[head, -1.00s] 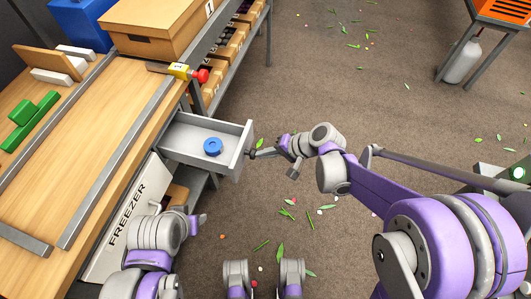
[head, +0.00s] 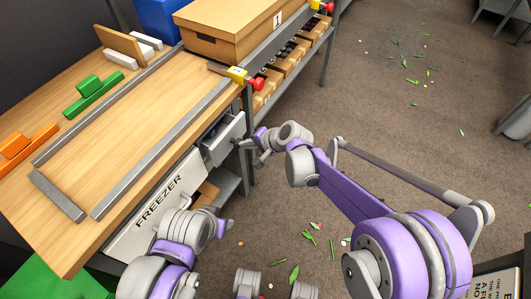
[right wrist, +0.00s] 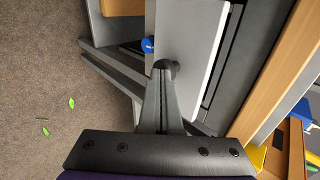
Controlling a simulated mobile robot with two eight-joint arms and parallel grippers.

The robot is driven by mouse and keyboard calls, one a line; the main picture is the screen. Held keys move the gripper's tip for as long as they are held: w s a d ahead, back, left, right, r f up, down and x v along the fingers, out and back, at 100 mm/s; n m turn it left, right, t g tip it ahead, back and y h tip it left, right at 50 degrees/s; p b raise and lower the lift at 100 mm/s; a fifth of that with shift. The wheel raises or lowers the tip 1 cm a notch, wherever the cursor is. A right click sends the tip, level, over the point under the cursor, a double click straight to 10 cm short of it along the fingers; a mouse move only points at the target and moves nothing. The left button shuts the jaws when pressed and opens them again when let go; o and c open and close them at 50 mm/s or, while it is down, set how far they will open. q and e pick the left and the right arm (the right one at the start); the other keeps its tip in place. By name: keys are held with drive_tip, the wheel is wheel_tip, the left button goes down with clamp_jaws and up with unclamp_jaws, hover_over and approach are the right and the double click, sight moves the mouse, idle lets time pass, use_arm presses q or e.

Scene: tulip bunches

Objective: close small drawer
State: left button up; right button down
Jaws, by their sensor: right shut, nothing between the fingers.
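The small drawer (head: 232,131) is a light grey box under the workbench's right edge, pulled partly out. My right gripper (head: 241,143) is shut and empty, its tip at the drawer's front. In the right wrist view the shut fingertips (right wrist: 165,67) lie against the pale front panel (right wrist: 190,38); firm contact cannot be told. A round blue thing (right wrist: 147,45) shows beside the panel in that view. My left gripper (head: 224,228) is low beside the freezer front, its fingers too unclear to read.
The wooden workbench (head: 150,103) carries grey rails, green and orange blocks and a cardboard box (head: 228,32). A red emergency button (head: 257,84) sits at its edge above the drawer. The freezer (head: 152,208) is below. Open floor with scattered leaves lies to the right.

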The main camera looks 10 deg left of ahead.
sight(230, 139)
drive_tip(key=a, duration=0.2)
drive_tip(key=w+a, duration=0.1)
drive_tip(key=a, duration=0.1)
drive_tip(key=shift+w, duration=0.15)
use_arm(q)
drive_tip(key=shift+s+d, duration=0.1)
drive_tip(key=shift+d, duration=0.05)
use_arm(e)
drive_tip(key=shift+a+r, duration=0.1)
drive_tip(key=shift+a, duration=0.2)
